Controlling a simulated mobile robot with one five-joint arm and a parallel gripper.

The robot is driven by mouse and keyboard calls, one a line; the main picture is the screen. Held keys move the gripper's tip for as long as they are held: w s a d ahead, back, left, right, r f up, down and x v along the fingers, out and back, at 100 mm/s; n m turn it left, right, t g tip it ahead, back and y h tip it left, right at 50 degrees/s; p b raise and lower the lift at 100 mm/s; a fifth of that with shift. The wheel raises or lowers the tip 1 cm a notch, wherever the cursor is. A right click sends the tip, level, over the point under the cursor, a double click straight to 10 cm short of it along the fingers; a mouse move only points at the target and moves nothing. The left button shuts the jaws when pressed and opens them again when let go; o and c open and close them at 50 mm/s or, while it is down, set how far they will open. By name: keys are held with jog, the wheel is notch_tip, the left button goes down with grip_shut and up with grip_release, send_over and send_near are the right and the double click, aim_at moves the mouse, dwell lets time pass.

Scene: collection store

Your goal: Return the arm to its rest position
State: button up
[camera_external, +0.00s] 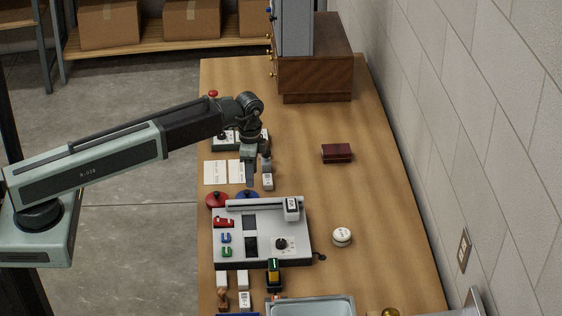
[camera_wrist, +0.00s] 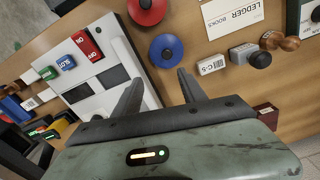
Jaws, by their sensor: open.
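My arm (camera_external: 110,155) reaches out from the left over the wooden table (camera_external: 375,200), with its wrist bent down. My gripper (camera_external: 256,180) points down above the table, between the white cards and a small labelled white block (camera_external: 268,182). In the wrist view my gripper (camera_wrist: 157,88) has its two dark fingers spread apart with nothing between them. A blue round knob (camera_wrist: 166,50) shows beyond the fingertips, and the labelled block (camera_wrist: 212,64) lies right of them. I cannot tell the fingertips' exact height above the table.
A grey-white console (camera_external: 262,240) with coloured switches stands just in front of my gripper. A red knob (camera_external: 216,200), a dark red box (camera_external: 337,153) and a round white item (camera_external: 342,237) are nearby. A wooden cabinet (camera_external: 318,70) stands at the back; a wall (camera_external: 480,130) borders the right.

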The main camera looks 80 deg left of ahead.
jog(key=s+d+n, duration=0.1)
jog(key=s+d, duration=0.3)
jog(key=d, duration=1)
jog(key=s+d+n, duration=0.1)
jog(key=s+d, duration=0.3)
jog(key=d, duration=1.1)
jog(key=shift+d, duration=0.2)
dwell(0.6)
